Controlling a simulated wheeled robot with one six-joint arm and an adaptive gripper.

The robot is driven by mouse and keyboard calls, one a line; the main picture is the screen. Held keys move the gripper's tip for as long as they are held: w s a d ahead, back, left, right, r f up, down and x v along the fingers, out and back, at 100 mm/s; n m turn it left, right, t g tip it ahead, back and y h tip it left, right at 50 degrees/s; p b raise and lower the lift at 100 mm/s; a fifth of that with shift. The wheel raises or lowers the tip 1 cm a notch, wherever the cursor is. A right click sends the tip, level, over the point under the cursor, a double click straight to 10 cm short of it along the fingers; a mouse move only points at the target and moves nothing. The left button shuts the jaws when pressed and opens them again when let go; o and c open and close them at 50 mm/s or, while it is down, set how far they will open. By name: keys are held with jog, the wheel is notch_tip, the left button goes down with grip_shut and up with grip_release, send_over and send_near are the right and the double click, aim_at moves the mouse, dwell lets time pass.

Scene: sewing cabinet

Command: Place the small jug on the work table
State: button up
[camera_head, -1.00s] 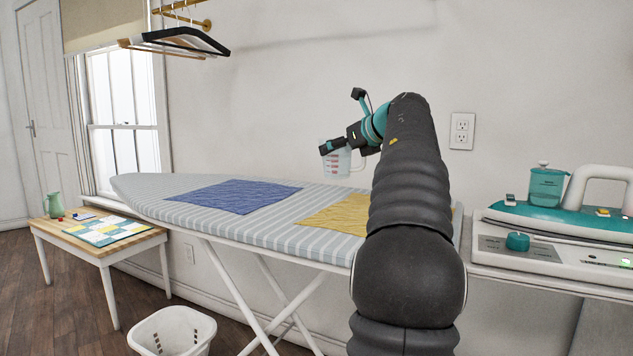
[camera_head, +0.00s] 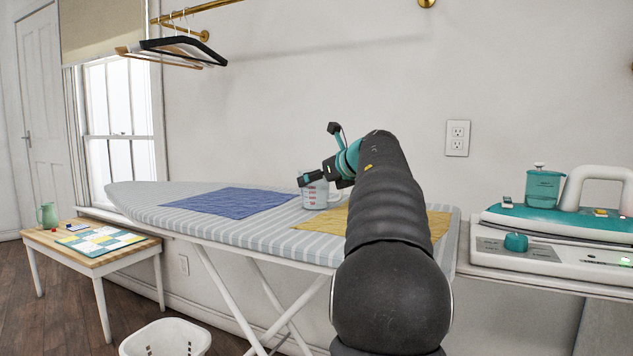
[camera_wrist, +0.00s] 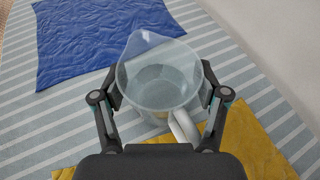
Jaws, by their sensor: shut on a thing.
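A small clear measuring jug (camera_head: 315,193) with red markings and a white handle is held in my gripper (camera_head: 309,179) over the ironing board. In the wrist view the jug (camera_wrist: 160,75) sits between the two fingers of my gripper (camera_wrist: 160,88), with its spout away from me and its handle toward me. The fingers press on its sides. I cannot tell whether its base touches the board. A low wooden table (camera_head: 140,248) with white legs stands at the left; I cannot tell whether it is the work table. A green pitcher (camera_head: 47,215) stands on it.
The striped ironing board (camera_head: 150,208) carries a blue cloth (camera_head: 230,202) and a yellow cloth (camera_head: 325,219). A teal steam iron station (camera_head: 560,228) stands at the right. A white basket (camera_head: 170,338) is on the floor. Hangers (camera_head: 170,50) hang on a brass rail.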

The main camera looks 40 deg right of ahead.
jog(key=shift+f, duration=0.1)
jog(key=o, duration=1.3)
